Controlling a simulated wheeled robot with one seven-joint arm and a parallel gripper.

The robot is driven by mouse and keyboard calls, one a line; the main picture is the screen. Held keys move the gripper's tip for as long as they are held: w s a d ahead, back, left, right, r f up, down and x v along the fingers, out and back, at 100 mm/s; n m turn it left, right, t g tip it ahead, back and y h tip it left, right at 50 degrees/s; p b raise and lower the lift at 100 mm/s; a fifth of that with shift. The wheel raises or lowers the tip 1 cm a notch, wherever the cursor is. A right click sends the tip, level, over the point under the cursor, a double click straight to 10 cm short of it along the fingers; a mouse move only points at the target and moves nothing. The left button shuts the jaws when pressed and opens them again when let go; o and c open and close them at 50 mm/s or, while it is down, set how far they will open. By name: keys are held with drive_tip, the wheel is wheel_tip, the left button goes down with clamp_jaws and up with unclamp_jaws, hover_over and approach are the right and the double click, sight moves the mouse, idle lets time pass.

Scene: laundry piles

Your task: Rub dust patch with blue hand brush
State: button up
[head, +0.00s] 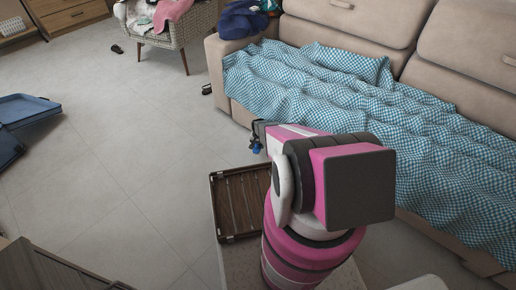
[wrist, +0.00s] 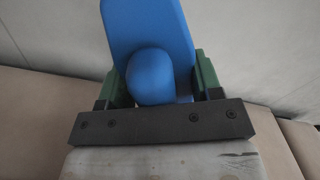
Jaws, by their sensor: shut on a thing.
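My gripper (wrist: 160,78) is shut on the blue hand brush (wrist: 150,30), which sits between its two green fingers in the wrist view. The brush has a broad flat blue part and a rounded blue end toward the camera; its bristles are not visible. In the head view my gripper (head: 259,133) is mostly hidden behind my arm, and a small blue bit of the brush (head: 256,147) shows below it, in front of the sofa's left end. I cannot make out a dust patch in either view.
A beige sofa (head: 352,22) with a blue checked blanket (head: 310,75) stands at the right. A brown slatted tray (head: 238,203) lies beside my arm. A cloth-laden armchair (head: 195,28) stands at the back; an open blue case (head: 28,108) lies left. The tiled floor (head: 130,130) between is mostly clear.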

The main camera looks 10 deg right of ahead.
drive_tip(key=shift+r, duration=0.15)
drive_tip(key=shift+r, duration=1.45)
